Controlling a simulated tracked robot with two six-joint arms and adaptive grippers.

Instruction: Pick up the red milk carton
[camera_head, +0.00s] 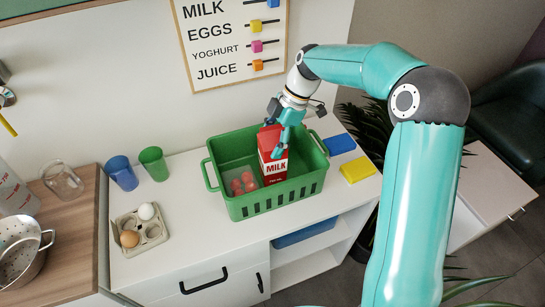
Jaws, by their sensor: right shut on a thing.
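The red milk carton (271,167) with a white MILK label stands in the green crate (255,206), slightly tilted. My right gripper (281,140) reaches down from above and is shut on the carton's top. The carton's lower part is inside the crate, and I cannot tell whether it touches the crate floor. My left gripper is not in view.
Red round items (242,183) lie in the crate left of the carton. A blue cup (121,173), a green cup (154,163) and an egg tray (153,233) stand left. Blue (339,144) and yellow (357,169) sponge-like blocks lie right. The front counter is clear.

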